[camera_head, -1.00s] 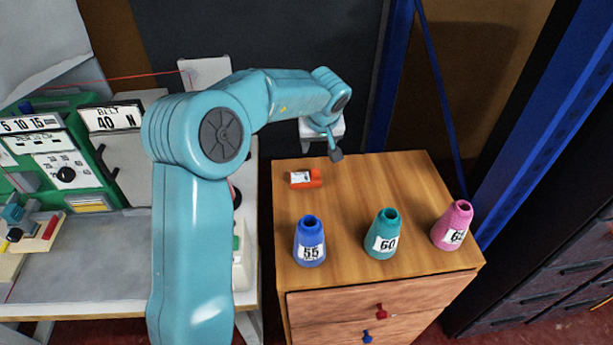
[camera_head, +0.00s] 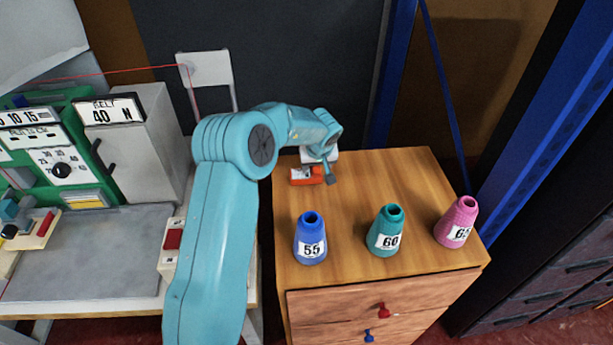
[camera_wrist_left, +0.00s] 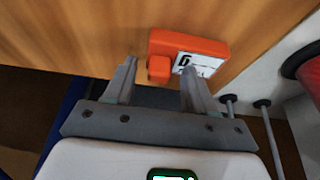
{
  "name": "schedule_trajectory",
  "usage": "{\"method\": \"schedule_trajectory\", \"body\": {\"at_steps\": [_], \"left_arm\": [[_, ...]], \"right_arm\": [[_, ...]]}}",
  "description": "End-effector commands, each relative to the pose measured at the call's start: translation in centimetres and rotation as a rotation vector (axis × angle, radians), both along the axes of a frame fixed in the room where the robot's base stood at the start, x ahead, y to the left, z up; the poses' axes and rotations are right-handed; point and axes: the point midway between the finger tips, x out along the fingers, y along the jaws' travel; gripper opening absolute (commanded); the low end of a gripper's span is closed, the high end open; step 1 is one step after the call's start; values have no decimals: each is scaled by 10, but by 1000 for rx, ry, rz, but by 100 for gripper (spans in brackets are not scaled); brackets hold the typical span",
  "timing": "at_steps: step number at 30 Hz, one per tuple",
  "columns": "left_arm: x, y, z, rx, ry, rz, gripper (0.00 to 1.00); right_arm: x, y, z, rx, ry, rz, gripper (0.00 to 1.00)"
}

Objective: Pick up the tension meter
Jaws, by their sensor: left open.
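The tension meter is the small orange device (camera_head: 307,176) with a white label, lying on the wooden cabinet top near its back left corner. It also shows in the left wrist view (camera_wrist_left: 205,47), where a white display with dark marks faces up. My left gripper (camera_head: 325,174) is at the meter, partly hiding it in the head view. In the left wrist view its two grey fingers (camera_wrist_left: 158,75) are open and point at the meter, with an orange knob-like part between the tips. I cannot tell whether they touch it. My right gripper is not in view.
Blue cone 55 (camera_head: 310,239), teal cone 60 (camera_head: 386,231) and pink cone 65 (camera_head: 457,222) stand along the front of the wooden cabinet (camera_head: 350,205). A grey workbench (camera_head: 90,250) with a green machine is at left. The cabinet's back right is clear.

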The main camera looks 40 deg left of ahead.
Motion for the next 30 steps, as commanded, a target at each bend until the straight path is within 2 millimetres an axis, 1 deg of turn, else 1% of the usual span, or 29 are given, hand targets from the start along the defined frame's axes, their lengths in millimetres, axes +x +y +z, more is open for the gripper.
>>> {"method": "schedule_trajectory", "body": {"at_steps": [4, 5, 6, 8, 9, 10, 18, 21, 23, 26, 29, 30], "left_arm": [[0, 0, 0, 0, 0, -1, 55], [0, 0, 0, 0, 0, -1, 52], [0, 0, 0, 0, 0, -1, 39], [0, 0, 0, 0, 0, -1, 20], [0, 0, 1, 0, 0, -1, 6], [0, 0, 1, 0, 0, -1, 0], [0, 0, 1, 0, 0, -1, 0], [0, 0, 9, 2, -1, 0, 0], [0, 0, 19, 3, -2, -1, 0], [1, 0, 44, 3, -5, -1, 0], [1, 0, 75, 3, -5, 0, 0], [1, 0, 88, 2, -7, 1, 0]], "right_arm": [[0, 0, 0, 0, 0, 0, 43], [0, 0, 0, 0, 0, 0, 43], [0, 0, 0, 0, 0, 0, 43], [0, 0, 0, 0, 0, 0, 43], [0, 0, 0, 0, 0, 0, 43], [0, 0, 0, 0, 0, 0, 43], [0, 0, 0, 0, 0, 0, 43], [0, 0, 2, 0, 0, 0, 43], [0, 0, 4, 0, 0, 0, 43], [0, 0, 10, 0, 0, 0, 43], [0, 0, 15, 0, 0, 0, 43], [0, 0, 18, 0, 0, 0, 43]]}}
